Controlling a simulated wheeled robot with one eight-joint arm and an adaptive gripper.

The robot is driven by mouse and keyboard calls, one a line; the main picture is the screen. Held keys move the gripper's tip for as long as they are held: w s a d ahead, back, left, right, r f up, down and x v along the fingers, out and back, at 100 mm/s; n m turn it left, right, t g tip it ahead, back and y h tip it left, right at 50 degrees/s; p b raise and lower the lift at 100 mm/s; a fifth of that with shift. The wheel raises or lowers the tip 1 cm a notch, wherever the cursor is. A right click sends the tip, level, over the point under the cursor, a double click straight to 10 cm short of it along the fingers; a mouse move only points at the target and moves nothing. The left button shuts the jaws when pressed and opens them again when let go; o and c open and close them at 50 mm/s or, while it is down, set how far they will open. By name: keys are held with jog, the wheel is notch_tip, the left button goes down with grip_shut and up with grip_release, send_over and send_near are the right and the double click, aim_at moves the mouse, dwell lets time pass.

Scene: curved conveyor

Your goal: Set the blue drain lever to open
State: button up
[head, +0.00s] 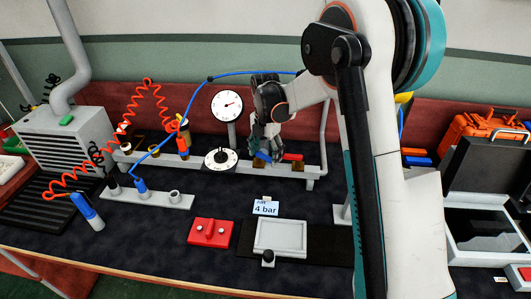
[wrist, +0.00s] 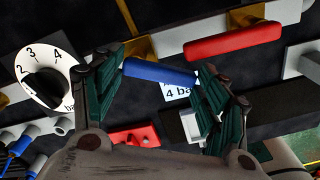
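The blue drain lever (wrist: 160,72) is a flat bar lying across the gap between my fingers in the wrist view. It lies roughly along the grey pipe (wrist: 172,42), in front of a brass valve body (wrist: 139,47). My gripper (wrist: 163,66) is open, with one finger near each end of the lever. I cannot tell whether either finger touches it. In the head view my gripper (head: 264,148) is over the pipe and partly hides the blue lever (head: 263,156). A red lever (wrist: 233,42) lies just to the right; it also shows in the head view (head: 292,157).
A pressure gauge (head: 227,105) stands behind a numbered dial (head: 220,159) left of my gripper. A "4 bar" card (head: 265,208), a red block (head: 211,232) and a grey tray (head: 280,237) lie in front. A coiled orange hose (head: 98,160) and a blue hose are at left.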

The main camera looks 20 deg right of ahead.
aim_at(265, 156)
jog(key=shift+c, duration=1.1)
jog(key=shift+s+a+m, duration=0.1)
jog(key=shift+a+m, duration=0.05)
jog(key=shift+m, duration=0.35)
jog(key=o, duration=1.5)
notch_tip(265, 156, up, 12)
